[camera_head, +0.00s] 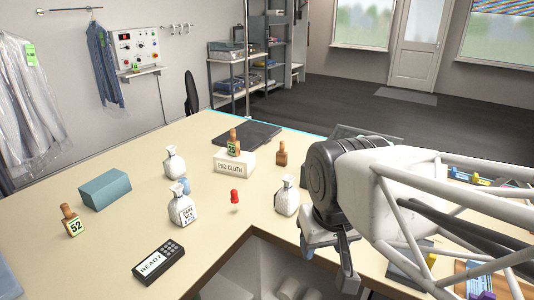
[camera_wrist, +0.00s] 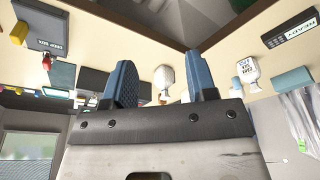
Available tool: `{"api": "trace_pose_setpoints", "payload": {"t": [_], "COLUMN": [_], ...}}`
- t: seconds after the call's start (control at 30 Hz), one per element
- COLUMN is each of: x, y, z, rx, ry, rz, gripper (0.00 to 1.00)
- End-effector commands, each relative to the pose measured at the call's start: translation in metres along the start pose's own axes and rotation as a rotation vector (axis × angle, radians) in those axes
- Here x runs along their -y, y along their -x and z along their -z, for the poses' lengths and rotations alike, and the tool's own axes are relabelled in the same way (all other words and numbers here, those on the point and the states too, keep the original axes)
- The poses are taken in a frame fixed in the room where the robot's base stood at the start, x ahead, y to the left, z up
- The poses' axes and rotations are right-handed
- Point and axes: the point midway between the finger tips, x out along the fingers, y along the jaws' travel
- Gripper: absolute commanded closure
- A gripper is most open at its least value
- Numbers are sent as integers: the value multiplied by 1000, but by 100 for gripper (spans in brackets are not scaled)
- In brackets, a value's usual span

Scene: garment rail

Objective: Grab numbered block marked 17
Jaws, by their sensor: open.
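I cannot read a 17 on any block. A wooden numbered block (camera_head: 72,220) at the left of the table shows 52. Another wooden block (camera_head: 234,143) with a green label, its number too small to read surely, stands on the white pad cloth box (camera_head: 234,164). A third wooden block (camera_head: 282,153) stands to the right of that box; no number shows on it. My gripper (camera_head: 329,266) hangs at the right, over the table's inner edge, apart from all three blocks. In the wrist view its blue fingers (camera_wrist: 164,84) are spread and empty, with a white bottle beyond them.
White bottles (camera_head: 174,163) (camera_head: 182,208) (camera_head: 286,196), a red pin-like piece (camera_head: 235,197) and a teal block (camera_head: 104,190) stand on the table (camera_head: 120,255). A black READY device (camera_head: 159,263) lies in front. The table's cut-out opens at front centre. My arm hides part of the right side.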

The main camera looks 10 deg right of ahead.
Motion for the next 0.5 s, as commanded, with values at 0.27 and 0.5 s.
{"api": "trace_pose_setpoints", "payload": {"t": [0.27, 0.5], "x": [-1, -8], "y": [30, 29], "z": [11, 34], "rx": [-5, -43], "ry": [-3, -19], "rz": [-4, -31], "gripper": [48, 48]}}
